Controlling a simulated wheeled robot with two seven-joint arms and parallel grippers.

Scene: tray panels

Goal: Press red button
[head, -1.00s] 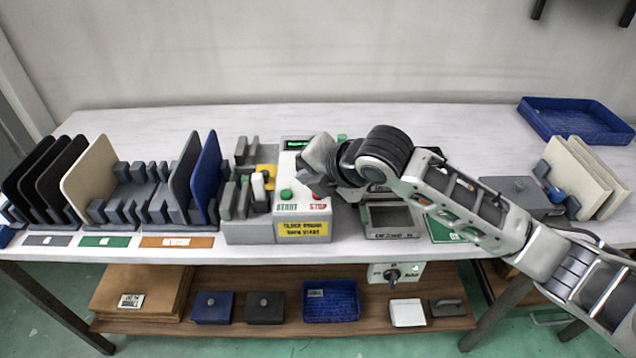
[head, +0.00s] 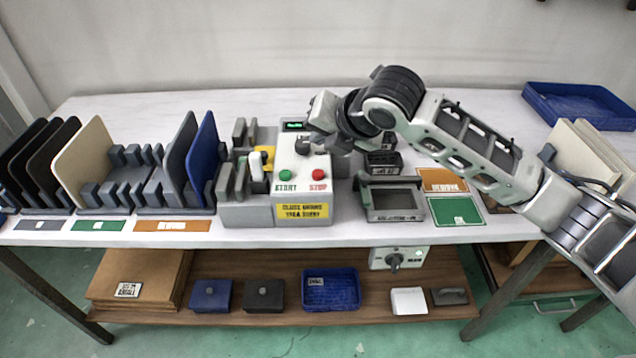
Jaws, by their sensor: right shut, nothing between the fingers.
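The red button (head: 318,174) sits on the right of the white sloped control box (head: 302,202), above the word STOP. A green button (head: 287,171) sits to its left, above START. My right gripper (head: 303,151) is shut and empty. In the picture it lies just above the two buttons, over the upper part of the box, and appears raised clear of the red button. The red button is fully in view. My left gripper is out of view.
Upright panels stand in grey racks at left, including a blue panel (head: 203,150). A grey tray frame (head: 393,203) lies right of the box. A blue bin (head: 578,106) is at the back right. White bare tabletop lies behind the racks.

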